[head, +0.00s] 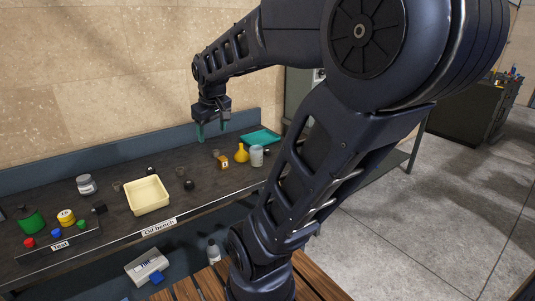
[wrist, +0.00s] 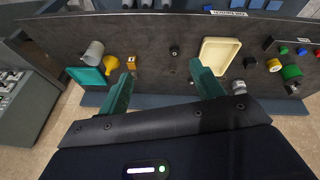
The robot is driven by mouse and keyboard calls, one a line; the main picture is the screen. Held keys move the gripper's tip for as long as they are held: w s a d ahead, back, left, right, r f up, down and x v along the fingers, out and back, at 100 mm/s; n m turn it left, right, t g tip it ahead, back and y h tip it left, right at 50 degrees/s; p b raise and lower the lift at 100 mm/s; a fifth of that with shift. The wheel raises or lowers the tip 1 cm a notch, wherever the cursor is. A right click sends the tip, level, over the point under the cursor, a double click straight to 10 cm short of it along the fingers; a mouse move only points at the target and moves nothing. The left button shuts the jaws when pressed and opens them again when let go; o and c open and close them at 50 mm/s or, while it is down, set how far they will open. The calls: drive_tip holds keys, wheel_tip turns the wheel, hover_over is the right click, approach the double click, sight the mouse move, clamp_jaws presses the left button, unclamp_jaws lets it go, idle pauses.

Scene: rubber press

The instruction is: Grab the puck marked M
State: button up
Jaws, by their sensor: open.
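My gripper (head: 212,131) is open and empty above the back of the dark bench (head: 215,165). In the wrist view its two green fingers (wrist: 163,70) are spread wide over the bench top. No letter M can be read in either view. I cannot tell whether any of these is the puck marked M.
A jar (head: 86,184) and a panel with coloured buttons (head: 63,253) are at the left.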

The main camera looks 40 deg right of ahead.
drive_tip(key=w+d+f+n+h, duration=0.1)
drive_tip(key=w+d+n, duration=0.2)
drive_tip(key=w+d, duration=0.65)
drive_tip(key=n+g+h, duration=0.3)
drive_tip(key=n+g, duration=0.1)
drive_tip(key=n, duration=0.8)
hover_over(267, 150)
drive_tip(key=a, duration=0.5)
wheel_tip(267, 150, down, 22)
drive_tip(key=x, duration=1)
drive_tip(key=shift+s+d+f, duration=0.1)
drive_tip(key=shift+d+f, duration=0.05)
drive_tip(key=shift+d, duration=0.2)
drive_tip(key=c, duration=1.1)
